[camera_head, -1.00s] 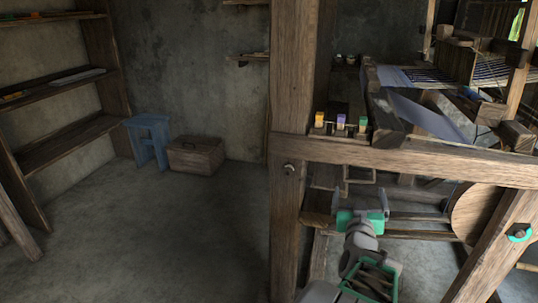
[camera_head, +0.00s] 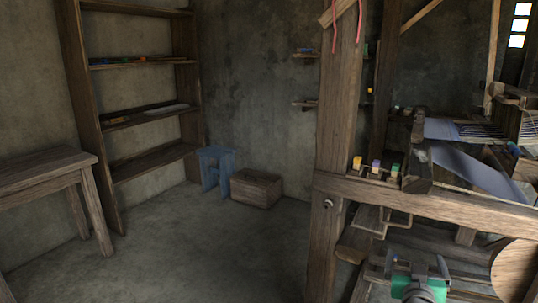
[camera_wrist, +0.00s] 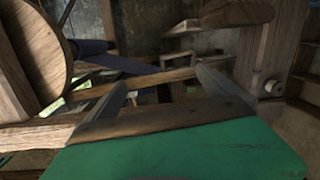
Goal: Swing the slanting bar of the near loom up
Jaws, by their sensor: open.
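The near loom's thick post (camera_head: 337,150) and long front rail (camera_head: 430,197) stand at the right in the head view. My gripper (camera_head: 417,268) is low in front of the loom, right of the post and below the rail. Its jaws are open and I see nothing between them. In the wrist view, my gripper (camera_wrist: 162,82) shows two spread fingers, with loom timbers beyond them. The slanting bar is not clearly in the head view now; I cannot tell it apart among the timbers in the wrist view.
A round wooden wheel (camera_head: 516,272) is right of my gripper and also shows in the wrist view (camera_wrist: 32,60). Colored blocks (camera_head: 375,167) stand near the rail. A blue stool (camera_head: 216,170), a wooden chest (camera_head: 256,188) and a table (camera_head: 45,177) are left. The floor between is clear.

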